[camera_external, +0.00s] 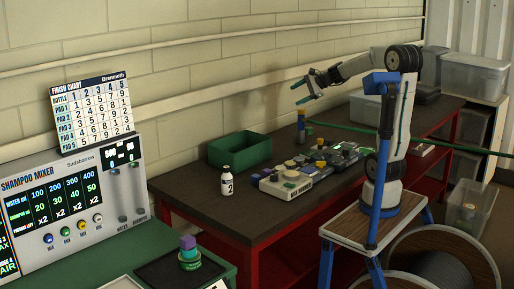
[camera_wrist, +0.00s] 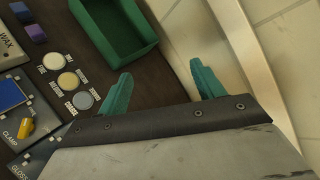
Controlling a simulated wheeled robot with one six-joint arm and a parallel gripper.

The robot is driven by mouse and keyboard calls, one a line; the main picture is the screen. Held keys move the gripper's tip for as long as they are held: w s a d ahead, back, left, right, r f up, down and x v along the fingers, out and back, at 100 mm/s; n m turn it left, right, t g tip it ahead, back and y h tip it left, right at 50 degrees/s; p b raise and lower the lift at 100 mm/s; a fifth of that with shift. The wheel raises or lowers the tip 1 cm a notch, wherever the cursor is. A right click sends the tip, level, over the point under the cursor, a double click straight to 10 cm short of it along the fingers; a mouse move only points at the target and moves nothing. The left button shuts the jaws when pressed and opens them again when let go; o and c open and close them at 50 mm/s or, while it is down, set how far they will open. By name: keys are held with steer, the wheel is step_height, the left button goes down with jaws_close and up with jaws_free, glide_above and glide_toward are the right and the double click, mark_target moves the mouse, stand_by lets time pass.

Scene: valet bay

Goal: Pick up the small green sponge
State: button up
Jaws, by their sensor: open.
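My gripper (camera_external: 300,92) is open and empty, raised above the dark bench near the wall. In the wrist view its two teal fingers (camera_wrist: 161,78) are apart, with bare bench and wall between and beyond them. I cannot surely pick out the small green sponge.
A green open bin (camera_external: 240,149) stands on the bench (camera_external: 230,205); it also shows in the wrist view (camera_wrist: 117,35). Panels with round buttons (camera_wrist: 67,80), a white bottle (camera_external: 227,183) and a tall thin bottle (camera_external: 301,125) stand nearby. The mixer (camera_external: 75,205) is at left.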

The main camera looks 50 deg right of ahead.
steer(key=w+d+f+m+t+h, duration=0.1)
steer(key=w+d+m+h, duration=0.15)
steer(key=d+m, duration=0.35)
steer(key=w+d+f+m+t+h, duration=0.15)
steer(key=w+d+m, duration=0.25)
steer(key=d, duration=0.5)
steer(key=m+h, duration=0.4)
steer(key=m, duration=0.5)
glide_above(311, 128)
steer(key=s, duration=0.5)
step_height(311, 128, down, 4)
steer(key=shift+n, duration=0.4)
steer(key=f, duration=1.2)
steer(key=a+f, duration=0.1)
steer(key=f, duration=0.5)
steer(key=shift+a+f, duration=0.1)
steer(key=shift+f, duration=0.25)
steer(key=shift+w+f+t, duration=0.15)
steer(key=shift+f+t, duration=0.1)
steer(key=x, duration=0.7)
steer(key=shift+w+a+r, duration=0.1)
steer(key=shift+w+a, duration=0.05)
steer(key=shift+w, duration=0.1)
steer(key=c, duration=1)
